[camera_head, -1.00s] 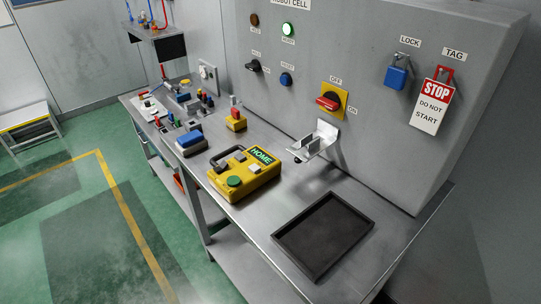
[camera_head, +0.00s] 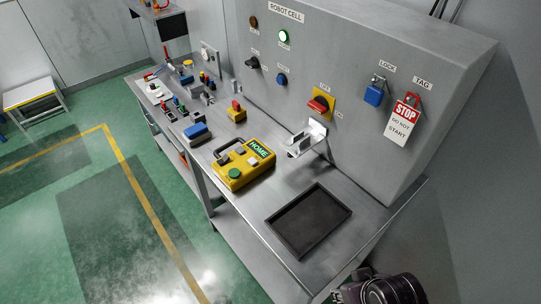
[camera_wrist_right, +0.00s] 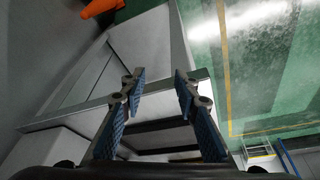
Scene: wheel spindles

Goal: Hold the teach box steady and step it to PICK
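The yellow teach box (camera_head: 235,178) lies on the steel bench in the head view. Its small screen (camera_head: 259,150) reads HOME in green. It has a dark handle at its far left side, a green round button (camera_head: 234,174) near its front and pale buttons between. Nothing touches it. My right gripper (camera_wrist_right: 155,88) shows in the right wrist view with its two blue-padded fingers apart and nothing between them. In the head view, part of my right arm (camera_head: 385,290) shows at the bottom edge, beyond the bench's near right end. My left gripper is not in view.
A black tray (camera_head: 271,218) lies right of the teach box. A metal bracket (camera_head: 306,138) stands behind it. The cabinet (camera_head: 345,60) rises behind with a red switch (camera_head: 318,105), blue padlock (camera_head: 374,94) and STOP tag (camera_head: 403,122). Several small parts crowd the bench's far left.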

